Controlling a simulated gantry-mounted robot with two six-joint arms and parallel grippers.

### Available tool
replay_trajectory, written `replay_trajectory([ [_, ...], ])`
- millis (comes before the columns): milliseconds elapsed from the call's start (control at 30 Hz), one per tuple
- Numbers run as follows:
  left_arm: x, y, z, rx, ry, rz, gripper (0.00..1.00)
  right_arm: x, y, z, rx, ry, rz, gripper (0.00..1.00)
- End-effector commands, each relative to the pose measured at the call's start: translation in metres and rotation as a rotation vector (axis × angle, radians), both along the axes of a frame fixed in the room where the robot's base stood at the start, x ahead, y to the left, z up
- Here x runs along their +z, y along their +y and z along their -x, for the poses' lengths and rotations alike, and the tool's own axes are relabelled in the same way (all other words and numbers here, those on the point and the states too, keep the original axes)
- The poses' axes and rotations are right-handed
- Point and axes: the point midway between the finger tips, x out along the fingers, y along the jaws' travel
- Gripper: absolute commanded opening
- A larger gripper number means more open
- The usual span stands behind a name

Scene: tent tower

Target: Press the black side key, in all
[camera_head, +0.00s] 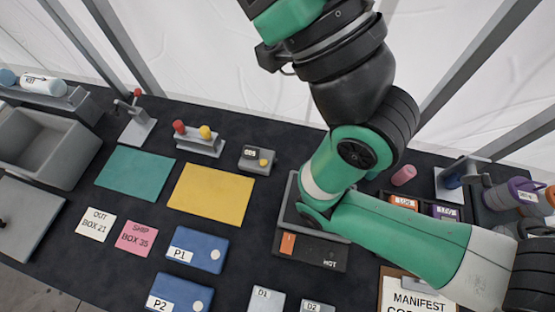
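I cannot make out a black side key for certain. A small grey device (257,161) with a dark "003"-like display and a yellow button stands at the centre. Below it and to the right is a dark unit (335,257) with an orange patch and the label "HOT". My green and black arm crosses in front of that unit and hides much of it. Neither gripper's fingers show; the arm runs out of the picture at the top and at the right.
A stand with red and yellow knobs (200,142) is left of the device. Green (134,172) and yellow (211,196) mats, blue boxes P1 (196,250) and P2 (180,292), and a grey bin (60,150) lie leftward. A manifest clipboard (405,296) is at lower right.

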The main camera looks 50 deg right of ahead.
Motion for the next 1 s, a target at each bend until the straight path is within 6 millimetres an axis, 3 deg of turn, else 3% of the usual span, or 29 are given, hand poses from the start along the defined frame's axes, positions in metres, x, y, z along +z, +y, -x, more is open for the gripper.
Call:
replay_trajectory([
  [33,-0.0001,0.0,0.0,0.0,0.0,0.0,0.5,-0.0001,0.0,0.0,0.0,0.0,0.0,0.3],
  [200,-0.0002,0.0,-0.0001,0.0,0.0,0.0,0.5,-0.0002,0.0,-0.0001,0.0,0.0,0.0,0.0],
  [1000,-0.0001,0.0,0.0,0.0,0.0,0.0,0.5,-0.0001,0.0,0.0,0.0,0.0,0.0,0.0],
])
